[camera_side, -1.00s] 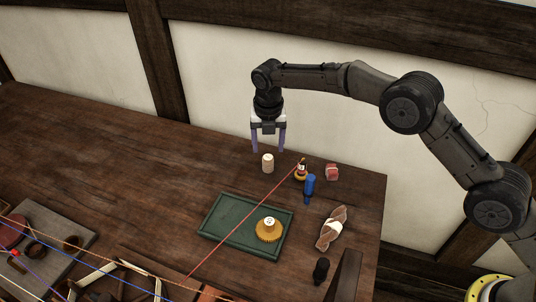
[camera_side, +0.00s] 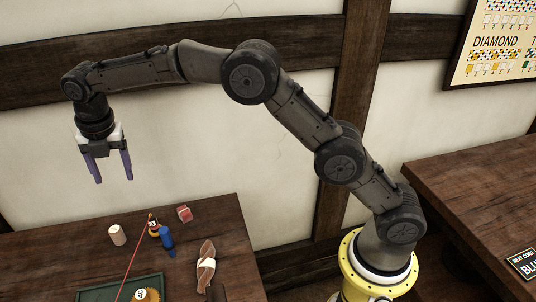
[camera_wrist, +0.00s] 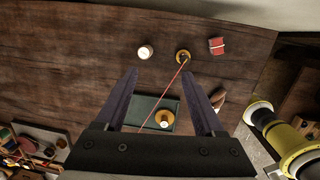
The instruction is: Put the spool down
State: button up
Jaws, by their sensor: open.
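A cream spool (camera_side: 117,235) stands upright on the wooden table, left of the other small items; it also shows in the wrist view (camera_wrist: 145,52). My gripper (camera_side: 113,178) is open and empty, high above the table with its purple fingers pointing down. A clear gap lies between its fingertips and the cream spool. In the wrist view the fingers (camera_wrist: 159,70) are spread with nothing between them. A second spool (camera_side: 153,226) with a yellow base stands to the right, at the end of a taut red thread. I cannot tell which spool the task names.
A green tray (camera_wrist: 140,122) holds a round yellow piece with a white top (camera_wrist: 164,118). A blue bottle (camera_side: 166,238), a red bundle (camera_side: 184,214) and a brown wrapped bundle (camera_side: 206,266) stand or lie to the right. Table left of the cream spool is bare.

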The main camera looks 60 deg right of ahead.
jog(key=s+d+r+m+t, duration=0.1)
jog(key=s+d+r+m, duration=0.55)
jog(key=s, duration=0.25)
jog(key=s+d+r+m+t, duration=0.1)
jog(key=s+d+r+m, duration=0.5)
jog(key=s+m, duration=0.15)
jog(key=s+d+f+m, duration=0.2)
jog(key=s+m, duration=0.2)
jog(key=s, duration=0.3)
jog(key=s+d+f+m+t, duration=0.1)
jog(key=s+d+f+m, duration=0.1)
jog(key=s+m, duration=0.3)
jog(key=s+d+f+m, duration=0.2)
jog(key=s+m, duration=0.2)
jog(key=s, duration=0.7)
jog(key=shift+s+d+f+t, duration=0.15)
jog(key=shift+d+f+t, duration=0.15)
jog(key=shift+d+f, duration=0.05)
